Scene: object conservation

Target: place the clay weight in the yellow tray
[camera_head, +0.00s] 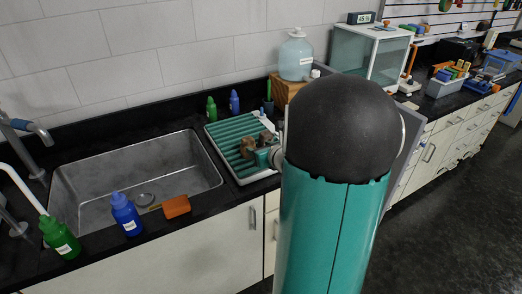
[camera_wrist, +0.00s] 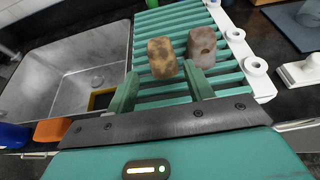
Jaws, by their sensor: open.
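Two blocks stand on the green ribbed rack (camera_wrist: 160,20). One is a mottled tan-brown block (camera_wrist: 162,58); to its right is a grey-brown block with a small hole (camera_wrist: 202,47), which looks like the clay weight. In the wrist view my gripper (camera_wrist: 160,70) is open, its fingers at either side of the tan block's near end; I cannot tell whether they touch it. The grey-brown block is just beyond the right fingertip. In the head view my gripper (camera_head: 262,156) is at the rack, partly hidden by my arm. I cannot make out a yellow tray for certain.
A metal sink (camera_head: 130,180) lies left of the rack. An orange block (camera_head: 176,206), a blue bottle (camera_head: 125,215) and a green bottle (camera_head: 60,238) stand along its front edge. A large jug (camera_head: 295,58) stands on a wooden block behind. White knobs (camera_wrist: 255,65) line the rack's right side.

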